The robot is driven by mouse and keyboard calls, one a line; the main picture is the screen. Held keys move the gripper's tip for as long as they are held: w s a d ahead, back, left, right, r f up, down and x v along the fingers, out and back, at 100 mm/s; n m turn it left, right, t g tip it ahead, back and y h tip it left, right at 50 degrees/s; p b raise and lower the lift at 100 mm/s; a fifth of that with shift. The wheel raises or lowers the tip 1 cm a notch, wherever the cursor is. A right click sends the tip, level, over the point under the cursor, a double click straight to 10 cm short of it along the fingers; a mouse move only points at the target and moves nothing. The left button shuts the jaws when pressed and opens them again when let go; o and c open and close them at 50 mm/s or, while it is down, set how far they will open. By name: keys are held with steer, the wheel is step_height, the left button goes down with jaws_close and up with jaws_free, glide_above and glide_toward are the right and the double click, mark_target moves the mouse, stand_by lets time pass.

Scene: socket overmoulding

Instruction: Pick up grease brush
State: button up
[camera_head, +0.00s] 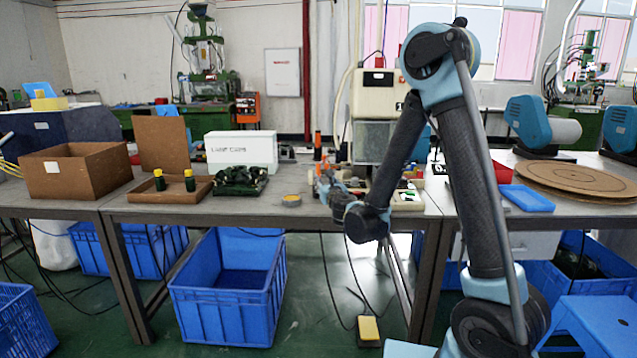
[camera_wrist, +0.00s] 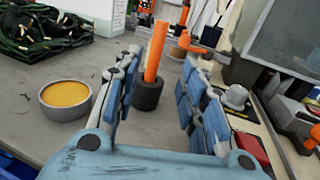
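An orange brush handle (camera_wrist: 156,50) stands upright in a dark round holder (camera_wrist: 148,95) on the grey table in the wrist view. I take it for the grease brush; its bristles are hidden. My gripper (camera_wrist: 160,92) is open, its blue-grey finger pads on either side of the handle in the picture. I see no contact, and the gap in depth is hard to judge. In the head view my gripper (camera_head: 326,184) is low over the table, and the brush there is small and partly hidden. A round tin of yellow-orange grease (camera_wrist: 65,97) sits left of the gripper.
The tin also shows in the head view (camera_head: 291,199). A dark green cable bundle (camera_head: 240,181), a white box (camera_head: 241,148) and a wooden tray with bottles (camera_head: 150,195) stand to the left. Machine parts (camera_wrist: 237,97) are close on the right. Another orange item (camera_wrist: 187,42) is behind.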

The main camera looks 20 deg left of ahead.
mark_target(319, 175)
steer(key=shift+a+x, duration=0.2)
steer(key=shift+x, duration=4.2)
steer(key=shift+s+f, duration=0.1)
steer(key=shift+s, duration=0.1)
jaws_close()
